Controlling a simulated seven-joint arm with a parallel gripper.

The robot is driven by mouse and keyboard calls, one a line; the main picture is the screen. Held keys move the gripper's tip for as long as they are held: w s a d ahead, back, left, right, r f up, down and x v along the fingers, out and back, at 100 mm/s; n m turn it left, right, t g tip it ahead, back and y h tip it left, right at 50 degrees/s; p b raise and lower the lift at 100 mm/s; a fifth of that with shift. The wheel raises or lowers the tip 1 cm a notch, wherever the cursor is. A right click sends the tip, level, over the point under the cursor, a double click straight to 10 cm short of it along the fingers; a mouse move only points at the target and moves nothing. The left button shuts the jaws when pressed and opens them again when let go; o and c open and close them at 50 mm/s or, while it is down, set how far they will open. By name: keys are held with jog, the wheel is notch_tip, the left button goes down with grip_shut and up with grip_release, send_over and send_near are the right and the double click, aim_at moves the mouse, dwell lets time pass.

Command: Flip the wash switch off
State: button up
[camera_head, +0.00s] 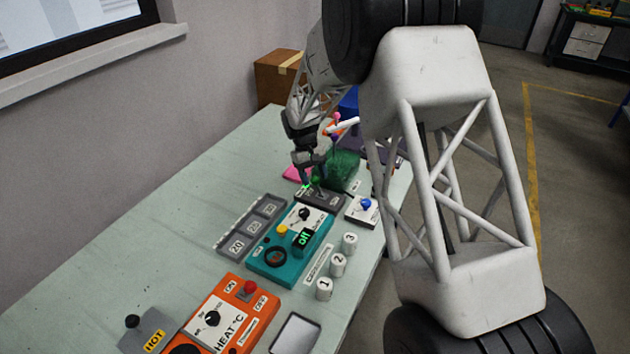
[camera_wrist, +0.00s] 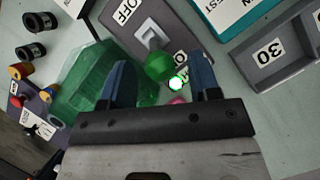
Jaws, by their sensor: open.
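A dark grey switch box (camera_head: 321,201) stands on the table behind the teal unit. It also shows in the wrist view (camera_wrist: 180,20), with a metal lever socket and an OFF label at its upper left. A green ball knob (camera_wrist: 160,66) sits at the lever, toward the end away from OFF. A green light (camera_wrist: 178,83) glows beside it. My gripper (camera_head: 312,180) is above the box. In the wrist view its blue fingers (camera_wrist: 163,78) are open, with the knob between them and nothing clearly gripped. Contact cannot be told.
A clear green container (camera_head: 345,168) stands just behind the switch box. A white box with a blue knob (camera_head: 362,209) is at its right. The teal unit (camera_head: 290,250), a grey numbered tray (camera_head: 250,228) and an orange heater (camera_head: 228,315) lie nearer. The left tabletop is free.

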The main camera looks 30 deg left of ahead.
jog(key=shift+x, duration=0.8)
jog(key=shift+c, duration=0.4)
grip_shut()
